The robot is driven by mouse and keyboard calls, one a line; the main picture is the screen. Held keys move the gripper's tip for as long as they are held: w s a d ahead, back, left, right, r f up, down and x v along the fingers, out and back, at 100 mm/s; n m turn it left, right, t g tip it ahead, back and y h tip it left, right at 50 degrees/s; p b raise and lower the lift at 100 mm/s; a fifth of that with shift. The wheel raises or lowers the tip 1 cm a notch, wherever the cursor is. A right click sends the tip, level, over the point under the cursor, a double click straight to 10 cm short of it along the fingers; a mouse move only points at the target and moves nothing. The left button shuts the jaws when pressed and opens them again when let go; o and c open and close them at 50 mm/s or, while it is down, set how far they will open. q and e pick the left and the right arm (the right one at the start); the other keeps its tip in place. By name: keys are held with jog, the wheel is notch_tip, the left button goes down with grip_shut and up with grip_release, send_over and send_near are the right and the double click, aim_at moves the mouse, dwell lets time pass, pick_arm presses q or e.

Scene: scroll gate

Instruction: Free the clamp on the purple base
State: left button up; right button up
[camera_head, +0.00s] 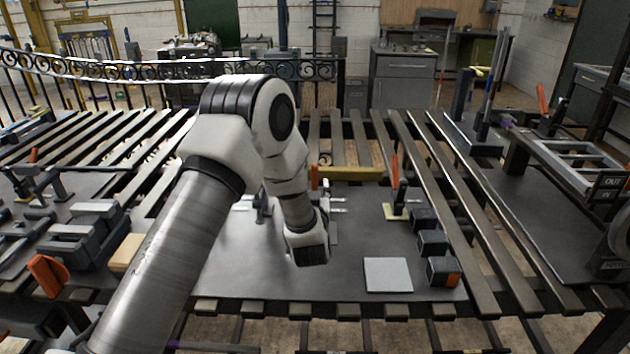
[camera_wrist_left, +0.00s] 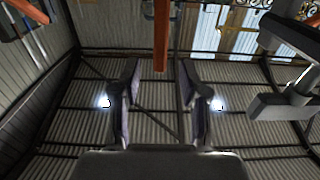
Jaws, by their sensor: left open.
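My left arm crosses the head view, its wrist low over the dark plate (camera_head: 345,245); its fingers are hidden there. In the left wrist view my left gripper (camera_wrist_left: 157,72) is open, with nothing between its fingers. An orange handle (camera_wrist_left: 161,35) hangs from the top edge, in line with the gap. In the head view an orange handle (camera_head: 315,178) stands just behind my wrist; its clamp's base is mostly hidden, so I cannot tell its colour. Another clamp with an orange handle (camera_head: 395,170) stands on a yellow base (camera_head: 390,212). My right gripper is not in view.
A yellow bar (camera_head: 350,174) lies behind my wrist. Several dark blocks (camera_head: 432,243) and a pale grey square (camera_head: 388,275) are to the right. A grey vise-like fixture (camera_head: 85,232) is at left. A dark bracket (camera_wrist_left: 285,105) is right of the fingers.

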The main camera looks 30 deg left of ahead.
aim_at(314, 174)
pick_arm(q)
jog(key=x, duration=0.2)
jog(key=p+x, duration=0.1)
jog(key=x, duration=0.3)
jog(key=shift+w+a+r, duration=0.2)
jog(key=shift+w+r, duration=0.05)
jog(key=shift+w+a+f, duration=0.1)
jog(key=shift+w, duration=0.1)
jog(key=shift+s, duration=0.1)
grip_shut()
